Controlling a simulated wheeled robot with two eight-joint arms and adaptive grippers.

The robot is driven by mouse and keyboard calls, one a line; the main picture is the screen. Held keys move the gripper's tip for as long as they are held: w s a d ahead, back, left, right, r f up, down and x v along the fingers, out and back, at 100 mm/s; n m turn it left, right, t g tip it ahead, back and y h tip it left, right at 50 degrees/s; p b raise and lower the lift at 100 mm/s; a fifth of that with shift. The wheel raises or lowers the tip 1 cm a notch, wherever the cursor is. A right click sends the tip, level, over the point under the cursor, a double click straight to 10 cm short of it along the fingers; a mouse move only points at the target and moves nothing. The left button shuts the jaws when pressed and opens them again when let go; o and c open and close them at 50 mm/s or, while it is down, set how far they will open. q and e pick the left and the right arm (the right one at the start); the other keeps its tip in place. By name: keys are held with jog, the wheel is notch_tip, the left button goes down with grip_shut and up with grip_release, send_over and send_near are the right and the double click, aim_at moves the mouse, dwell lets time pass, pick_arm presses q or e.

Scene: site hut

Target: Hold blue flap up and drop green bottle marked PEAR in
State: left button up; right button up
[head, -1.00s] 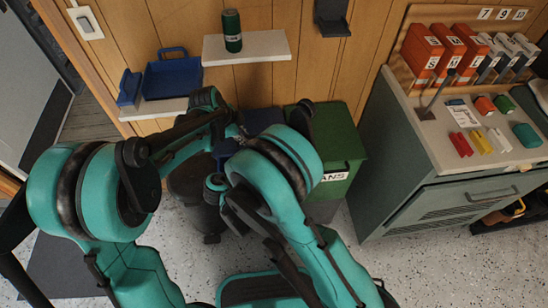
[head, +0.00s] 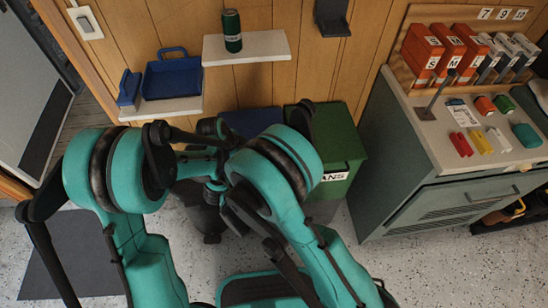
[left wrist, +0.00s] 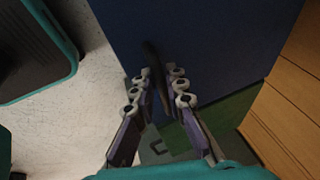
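A dark green bottle (head: 232,30) with a pale band stands upright on the white wall shelf (head: 262,48); its lettering is too small to read. A blue bin top (head: 254,122) shows behind my arms, mostly hidden. In the left wrist view a broad blue panel (left wrist: 205,40) fills the middle. My left gripper (left wrist: 160,82) is over it, its fingertips apart on either side of a dark narrow strip (left wrist: 152,55). I cannot tell if they touch the strip. The head view hides this gripper behind my arms. My right gripper is not visible.
A green bin (head: 335,150) with a label ending "ANS" stands right of the blue one. A blue tray (head: 172,78) sits on a lower shelf (head: 155,107). A grey-green cabinet (head: 440,200) bearing small coloured items stands at right. Speckled floor is clear in front.

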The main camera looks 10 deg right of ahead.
pick_arm(q)
jog(key=shift+o, duration=0.9)
jog(key=p+v, duration=0.6)
jog(key=v, duration=0.4)
jog(key=shift+p, duration=0.3)
